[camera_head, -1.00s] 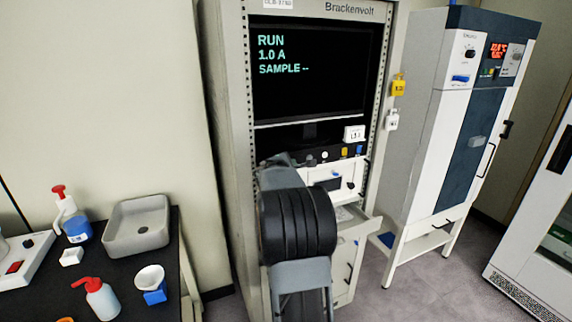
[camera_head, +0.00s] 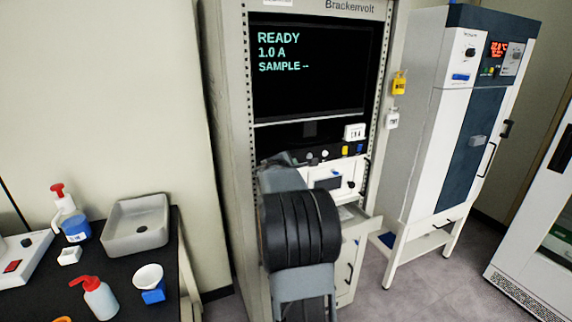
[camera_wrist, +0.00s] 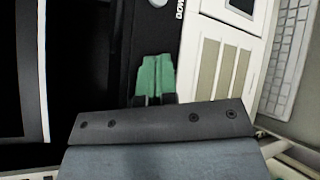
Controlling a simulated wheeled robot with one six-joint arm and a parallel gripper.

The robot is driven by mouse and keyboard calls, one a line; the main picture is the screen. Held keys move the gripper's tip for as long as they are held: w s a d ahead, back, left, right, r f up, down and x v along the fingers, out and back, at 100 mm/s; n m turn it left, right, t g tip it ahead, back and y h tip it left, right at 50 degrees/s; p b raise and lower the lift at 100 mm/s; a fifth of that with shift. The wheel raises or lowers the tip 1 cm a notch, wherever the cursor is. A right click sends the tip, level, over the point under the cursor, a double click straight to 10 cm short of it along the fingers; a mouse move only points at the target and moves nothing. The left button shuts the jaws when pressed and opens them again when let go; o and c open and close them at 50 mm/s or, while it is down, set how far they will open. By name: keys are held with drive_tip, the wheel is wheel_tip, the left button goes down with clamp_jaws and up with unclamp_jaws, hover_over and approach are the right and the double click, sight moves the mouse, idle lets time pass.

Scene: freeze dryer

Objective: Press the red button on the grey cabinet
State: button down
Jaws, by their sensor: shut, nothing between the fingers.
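The grey cabinet (camera_head: 231,150) stands in the middle of the head view. Its dark screen (camera_head: 312,75) reads READY, 1.0 A, SAMPLE --. My gripper (camera_wrist: 155,62) has green fingers, shut and empty, in front of a dark panel in the wrist view. Whether they touch it I cannot tell. The gripper is hidden behind my arm in the head view.
An open drawer (camera_head: 358,225) juts out at the cabinet's lower right. A keyboard (camera_wrist: 290,62) lies at the right of the wrist view. A black bench (camera_head: 105,255) with bottles and a grey basin (camera_head: 137,224) is at left. A white-and-blue unit (camera_head: 425,130) stands right.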

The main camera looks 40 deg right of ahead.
drive_tip(key=s+a+b, duration=0.2)
drive_tip(key=s+b, duration=0.1)
drive_tip(key=s, duration=0.2)
drive_tip(key=shift+s+a+b, duration=0.15)
drive_tip(key=shift+s+b, duration=0.15)
drive_tip(key=shift+b, duration=0.05)
idle(1.0)
